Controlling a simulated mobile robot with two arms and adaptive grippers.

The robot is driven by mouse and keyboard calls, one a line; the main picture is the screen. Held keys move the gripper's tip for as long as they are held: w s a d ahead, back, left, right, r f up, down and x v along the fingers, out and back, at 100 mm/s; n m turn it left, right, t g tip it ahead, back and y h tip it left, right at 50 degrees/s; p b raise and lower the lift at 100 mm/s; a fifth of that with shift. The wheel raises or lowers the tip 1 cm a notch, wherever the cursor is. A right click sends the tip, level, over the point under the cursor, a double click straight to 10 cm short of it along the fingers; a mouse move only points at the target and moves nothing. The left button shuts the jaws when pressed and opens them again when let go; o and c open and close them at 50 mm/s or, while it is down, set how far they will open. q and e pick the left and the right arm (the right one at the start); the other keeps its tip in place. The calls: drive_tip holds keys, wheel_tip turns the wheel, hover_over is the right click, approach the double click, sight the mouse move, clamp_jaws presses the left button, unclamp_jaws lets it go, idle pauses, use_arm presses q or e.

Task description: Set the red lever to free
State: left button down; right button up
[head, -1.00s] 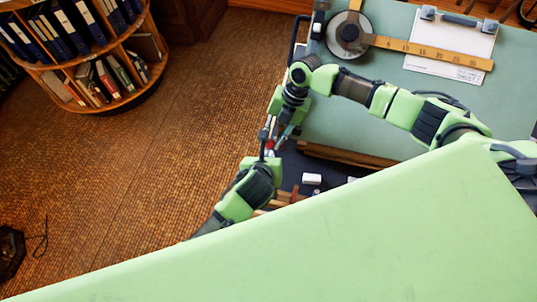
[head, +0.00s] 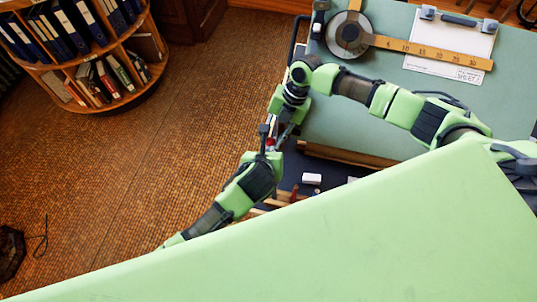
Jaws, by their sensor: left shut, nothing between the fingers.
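A small red part (head: 270,143), which may be the red lever, shows at the left side of the drafting board (head: 385,128). It is mostly hidden by my grippers, so its setting cannot be read. My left gripper (head: 264,130) is shut and empty, close beside the red part; I cannot tell if they touch. My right gripper (head: 281,131) points down from its wrist right by the same spot, and its fingers are too small and covered to read.
A dark tray (head: 331,174) with a white eraser (head: 312,179) lies below the board's wooden ledge (head: 345,154). A ruler (head: 430,52) with a round head and a clipped sheet (head: 445,72) are on the board. A bookcase (head: 95,60) stands at left; the floor between is clear.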

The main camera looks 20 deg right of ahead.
drive_tip(key=shift+o, duration=1.3)
drive_tip(key=shift+f, duration=0.1)
use_arm(q)
drive_tip(key=shift+w, duration=0.35)
use_arm(e)
drive_tip(key=shift+w+f, duration=0.1)
